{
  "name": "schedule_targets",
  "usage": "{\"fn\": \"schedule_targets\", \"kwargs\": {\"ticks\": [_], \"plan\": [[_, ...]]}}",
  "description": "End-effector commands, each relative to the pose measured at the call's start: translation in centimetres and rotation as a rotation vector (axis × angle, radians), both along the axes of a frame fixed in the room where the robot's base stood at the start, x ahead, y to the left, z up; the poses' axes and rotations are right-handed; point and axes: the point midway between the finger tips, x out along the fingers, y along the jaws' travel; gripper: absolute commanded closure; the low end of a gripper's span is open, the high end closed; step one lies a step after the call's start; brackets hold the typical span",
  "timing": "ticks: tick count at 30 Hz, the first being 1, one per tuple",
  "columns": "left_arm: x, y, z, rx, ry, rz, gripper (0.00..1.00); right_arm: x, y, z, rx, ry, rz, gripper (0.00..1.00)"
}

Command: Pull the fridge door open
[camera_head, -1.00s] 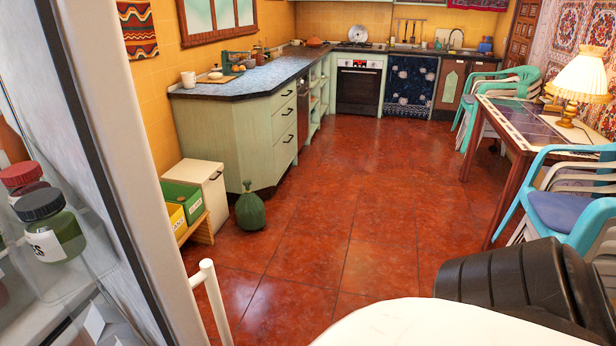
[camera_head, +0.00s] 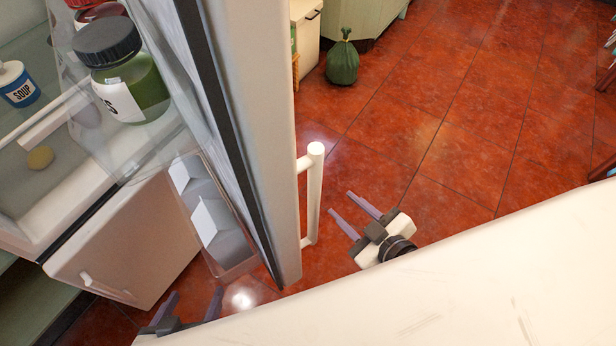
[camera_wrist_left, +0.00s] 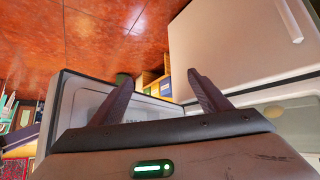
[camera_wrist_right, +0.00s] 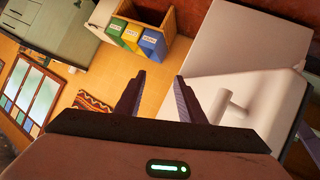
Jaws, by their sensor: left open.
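The white fridge door (camera_head: 265,90) stands open at the left of the head view, its edge toward me and its inner shelves showing. Its white bar handle (camera_head: 314,195) is upright on the door's outer face. My right gripper (camera_head: 341,204) is open and empty, just right of the handle and apart from it. In the right wrist view the handle (camera_wrist_right: 232,108) lies right of the open fingers. My left gripper (camera_head: 194,299) is open and empty, low on the inner side of the door, near the lower compartment. Both fingers show apart in the left wrist view (camera_wrist_left: 162,66).
A jar with a dark lid (camera_head: 130,75) stands on the door shelf. A soup can (camera_head: 18,85) is inside the fridge. A lower white door with a handle (camera_head: 105,287) looks shut. A green sack (camera_head: 342,62) sits on the floor.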

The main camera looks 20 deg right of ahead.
Motion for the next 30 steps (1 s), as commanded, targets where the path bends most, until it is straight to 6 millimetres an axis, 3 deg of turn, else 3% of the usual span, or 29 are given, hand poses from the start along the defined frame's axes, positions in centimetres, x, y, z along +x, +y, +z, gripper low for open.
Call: {"fn": "schedule_targets", "kwargs": {"ticks": [1, 4, 7, 10, 13, 18, 23, 24, 30], "plan": [[0.2, -0.1, -2.1, 0.0, -0.003, -0.002, 0.3, 3.3, -1.1, 1.3, -0.138, -0.18, 0.083, 0.64], [-0.5, -0.3, -4.6, -0.001, 0.01, -0.006, 0.3, 7.8, -1.7, 7.3, -0.452, -0.579, 0.257, 0.64], [-2.0, -0.7, -7.5, -0.004, 0.046, -0.015, 0.3, 9.2, -0.8, 12.8, -0.776, -0.982, 0.416, 0.64], [-2.5, -1.3, -9.6, -0.009, 0.053, -0.024, 0.3, 8.0, 0.5, 16.3, -1.091, -1.38, 0.557, 0.64], [-2.0, -1.5, -10.7, -0.013, 0.041, -0.029, 0.3, 5.5, 1.2, 17.5, -1.357, -1.746, 0.675, 0.64], [-1.4, -1.6, -12.0, -0.014, 0.025, -0.032, 0.3, 1.5, 0.2, 16.6, -1.632, -2.22, 0.821, 0.64], [-1.1, -1.7, -12.3, -0.014, 0.018, -0.035, 0.3, -0.3, -1.0, 15.6, -1.717, -2.446, 0.889, 0.64], [-1.0, -1.7, -12.1, -0.014, 0.016, -0.035, 0.3, -0.6, -1.1, 15.6, 1.719, 2.468, -0.896, 0.64], [-0.8, -1.7, -11.2, -0.014, 0.01, -0.036, 0.3, -1.0, 1.0, 15.8, 1.697, 2.46, -0.887, 0.64]]}}
